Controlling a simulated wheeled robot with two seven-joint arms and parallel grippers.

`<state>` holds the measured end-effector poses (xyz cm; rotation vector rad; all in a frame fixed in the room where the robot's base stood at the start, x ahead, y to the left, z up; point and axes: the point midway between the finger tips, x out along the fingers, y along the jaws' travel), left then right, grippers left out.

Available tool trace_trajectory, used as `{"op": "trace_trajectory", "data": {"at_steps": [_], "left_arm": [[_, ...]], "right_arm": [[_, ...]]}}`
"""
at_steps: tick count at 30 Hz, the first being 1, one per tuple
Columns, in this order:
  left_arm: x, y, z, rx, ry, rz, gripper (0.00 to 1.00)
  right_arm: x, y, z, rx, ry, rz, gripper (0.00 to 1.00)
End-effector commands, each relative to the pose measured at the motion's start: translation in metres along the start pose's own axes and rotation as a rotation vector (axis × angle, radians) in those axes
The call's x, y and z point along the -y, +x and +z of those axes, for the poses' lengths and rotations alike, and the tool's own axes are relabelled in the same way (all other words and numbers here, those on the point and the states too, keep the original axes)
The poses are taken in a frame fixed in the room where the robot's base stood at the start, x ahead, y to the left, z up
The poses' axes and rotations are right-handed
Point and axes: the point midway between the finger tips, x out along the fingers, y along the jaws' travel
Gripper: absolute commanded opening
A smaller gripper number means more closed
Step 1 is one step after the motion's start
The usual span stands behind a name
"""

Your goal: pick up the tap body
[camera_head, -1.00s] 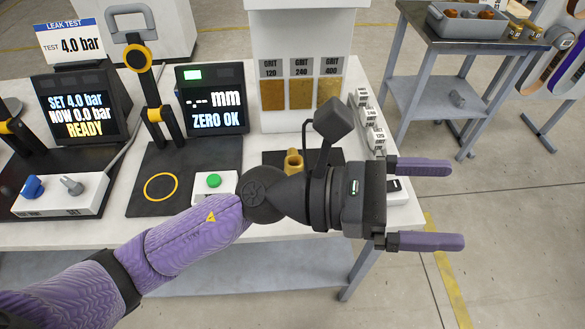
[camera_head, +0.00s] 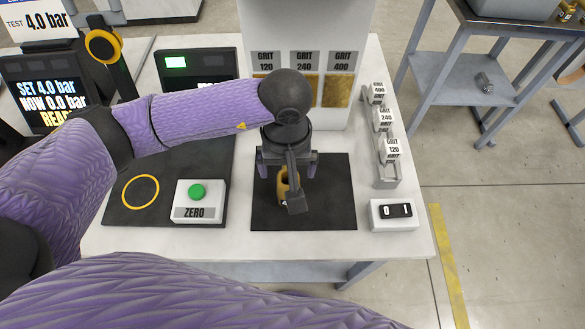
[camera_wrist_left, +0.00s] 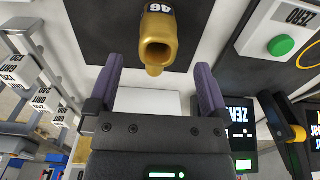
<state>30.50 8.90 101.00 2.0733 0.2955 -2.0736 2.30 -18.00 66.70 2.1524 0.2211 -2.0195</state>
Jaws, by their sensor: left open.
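The tap body (camera_head: 282,186) is a brass-coloured tube on the black mat (camera_head: 330,205), partly hidden by my left wrist and gripper. My left gripper (camera_head: 287,168) is over the mat, pointing down at the tap body. In the left wrist view its two purple fingers (camera_wrist_left: 158,66) are spread wide and empty, with the tap body just beyond the tips, roughly centred between them. My right gripper is not in view.
The grit panel (camera_head: 304,62) stands behind the mat. A rack of grit blocks (camera_head: 386,150) and a white box with a black top (camera_head: 393,214) are to the right. The ZERO button box (camera_head: 199,202) is to the left. The white table front is clear.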

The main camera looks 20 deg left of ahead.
Motion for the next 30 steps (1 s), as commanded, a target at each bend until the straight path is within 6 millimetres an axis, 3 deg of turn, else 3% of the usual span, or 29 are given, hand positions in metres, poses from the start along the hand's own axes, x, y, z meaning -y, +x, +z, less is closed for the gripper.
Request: {"op": "trace_trajectory", "data": {"at_steps": [3,10,18,30], "left_arm": [[-0.001,0.018,-0.001,0.002,-0.002,0.001,1.0],[-0.002,0.062,-0.007,0.003,-0.001,0.001,1.0],[-0.002,0.067,-0.007,0.001,0.0,0.003,1.0],[-0.002,0.067,-0.007,0.001,-0.001,0.004,0.15]], "right_arm": [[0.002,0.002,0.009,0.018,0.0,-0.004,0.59],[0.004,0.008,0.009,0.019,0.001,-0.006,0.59],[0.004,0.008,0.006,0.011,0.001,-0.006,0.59],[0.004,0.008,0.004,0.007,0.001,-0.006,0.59]]}}
